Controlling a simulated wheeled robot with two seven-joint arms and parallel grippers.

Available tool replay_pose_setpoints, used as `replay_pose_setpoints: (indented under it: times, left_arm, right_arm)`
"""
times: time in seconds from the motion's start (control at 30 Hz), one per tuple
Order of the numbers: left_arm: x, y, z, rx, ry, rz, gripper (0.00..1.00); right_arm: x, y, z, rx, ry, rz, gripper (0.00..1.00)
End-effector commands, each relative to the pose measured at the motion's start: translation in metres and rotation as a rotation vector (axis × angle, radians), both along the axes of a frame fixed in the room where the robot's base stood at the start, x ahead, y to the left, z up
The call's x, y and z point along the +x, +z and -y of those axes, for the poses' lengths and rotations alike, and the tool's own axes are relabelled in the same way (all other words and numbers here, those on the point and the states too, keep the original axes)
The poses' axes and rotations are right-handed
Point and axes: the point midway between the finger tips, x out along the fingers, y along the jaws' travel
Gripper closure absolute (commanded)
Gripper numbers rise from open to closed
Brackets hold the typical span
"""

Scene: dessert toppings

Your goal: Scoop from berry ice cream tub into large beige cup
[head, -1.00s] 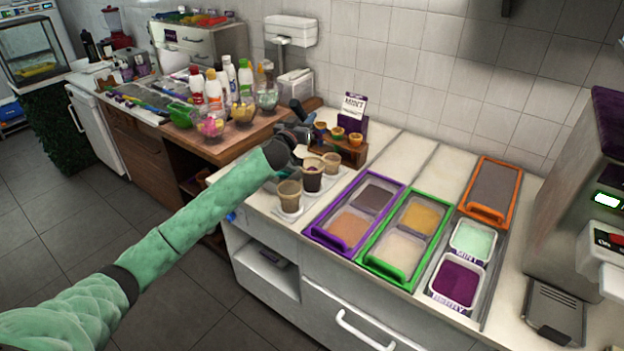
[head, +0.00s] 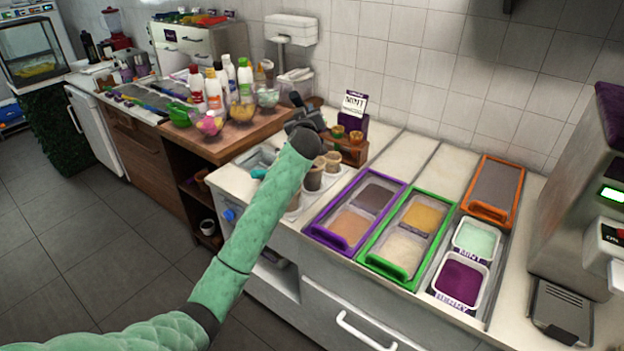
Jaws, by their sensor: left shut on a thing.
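The berry tub (head: 458,283), white with dark purple ice cream and a berry label, sits at the front right of the counter. Paper cups stand left of the purple-framed bin: a brownish one (head: 314,174) and a beige one (head: 333,162). A third, at the left, is mostly hidden by my left arm, and I cannot tell which is the large beige cup. My left gripper (head: 303,117) is behind the cups, near the wooden stand. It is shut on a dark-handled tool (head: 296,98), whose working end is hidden. My right gripper is not in view.
The mint tub (head: 476,240) sits behind the berry tub. Purple-framed (head: 325,235) and green-framed (head: 385,268) bins lie left of them, an orange-framed bin (head: 484,212) behind. A wooden cone stand (head: 352,153) and mint sign (head: 354,102) stand behind the cups. A machine (head: 570,210) stands right.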

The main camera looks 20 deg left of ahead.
Motion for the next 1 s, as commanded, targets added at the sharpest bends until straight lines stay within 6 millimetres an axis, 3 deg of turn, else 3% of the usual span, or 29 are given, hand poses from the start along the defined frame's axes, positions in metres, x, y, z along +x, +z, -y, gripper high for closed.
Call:
replay_pose_setpoints:
  times: [1.0]
  left_arm:
    - [0.001, 0.011, 0.002, -0.334, 0.49, -0.121, 1.0]
  right_arm:
    - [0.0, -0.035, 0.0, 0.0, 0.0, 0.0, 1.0]
